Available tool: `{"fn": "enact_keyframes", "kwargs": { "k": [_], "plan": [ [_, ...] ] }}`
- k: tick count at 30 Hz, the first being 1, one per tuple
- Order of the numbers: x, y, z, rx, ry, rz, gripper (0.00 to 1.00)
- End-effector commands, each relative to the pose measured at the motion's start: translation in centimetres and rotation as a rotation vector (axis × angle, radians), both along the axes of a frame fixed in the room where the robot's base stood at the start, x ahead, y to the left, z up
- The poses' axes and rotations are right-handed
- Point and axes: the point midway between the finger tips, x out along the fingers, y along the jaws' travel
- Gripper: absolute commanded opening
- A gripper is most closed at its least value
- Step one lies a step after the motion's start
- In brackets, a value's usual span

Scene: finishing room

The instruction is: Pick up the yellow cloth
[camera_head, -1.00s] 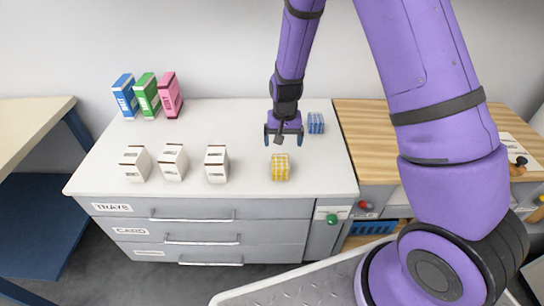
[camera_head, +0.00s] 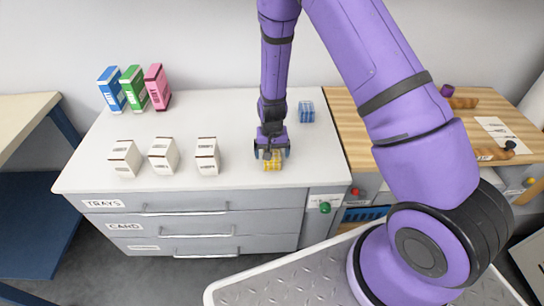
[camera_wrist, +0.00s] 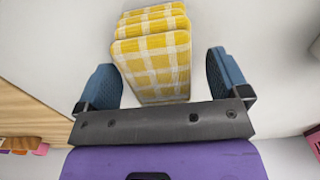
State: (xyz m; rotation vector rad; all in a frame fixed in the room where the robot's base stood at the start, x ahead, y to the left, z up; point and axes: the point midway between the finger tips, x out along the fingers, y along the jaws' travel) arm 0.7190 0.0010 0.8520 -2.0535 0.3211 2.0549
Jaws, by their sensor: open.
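The yellow cloth (camera_head: 272,164) is a folded, yellow-and-white checked stack on the white cabinet top, near its front edge. It also shows in the wrist view (camera_wrist: 153,60), upright in several folds. My gripper (camera_head: 270,153) points down right at the cloth and hides part of it in the head view. In the wrist view my gripper (camera_wrist: 163,80) is open, with one blue finger on each side of the cloth's near end. Gaps show between the fingers and the cloth.
A blue checked cloth (camera_head: 306,111) lies behind and to the right. Several white cartons, such as this one (camera_head: 207,156), stand to the left. Blue, green (camera_head: 133,88) and pink boxes stand at the back left. A wooden worktop (camera_head: 378,112) adjoins on the right.

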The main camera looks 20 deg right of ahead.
Motion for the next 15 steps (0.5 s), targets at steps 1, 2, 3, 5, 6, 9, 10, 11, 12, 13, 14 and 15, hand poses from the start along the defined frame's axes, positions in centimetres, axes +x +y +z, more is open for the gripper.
{"fn": "enact_keyframes", "kwargs": {
  "k": [1, 2, 3, 5, 6, 9, 10, 11, 12, 13, 14, 15],
  "plan": [
    [-0.01, -0.01, -0.63, 0.0, 0.001, 0.0, 0.94],
    [0.0, 0.0, -0.88, 0.0, 0.0, 0.0, 0.94],
    [-0.01, 0.0, -1.17, 0.0, 0.001, 0.0, 0.94],
    [-0.03, 0.0, -1.46, 0.0, 0.001, 0.0, 0.94],
    [-0.02, 0.0, -1.55, 0.0, 0.001, 0.0, 0.94],
    [-0.01, 0.0, -1.58, 0.0, 0.0, 0.0, 0.94],
    [0.0, 0.0, -1.57, 0.0, 0.0, 0.0, 0.94],
    [0.0, -0.01, -1.56, 0.0, 0.0, 0.0, 0.94],
    [0.0, -0.01, -1.56, 0.0, 0.0, 0.0, 0.94],
    [0.0, -0.01, -1.55, 0.0, 0.0, 0.0, 0.91],
    [0.0, -0.01, -1.55, 0.0, 0.0, 0.0, 0.84],
    [0.0, -0.01, -1.55, 0.0, 0.0, 0.0, 0.75]
  ]
}}
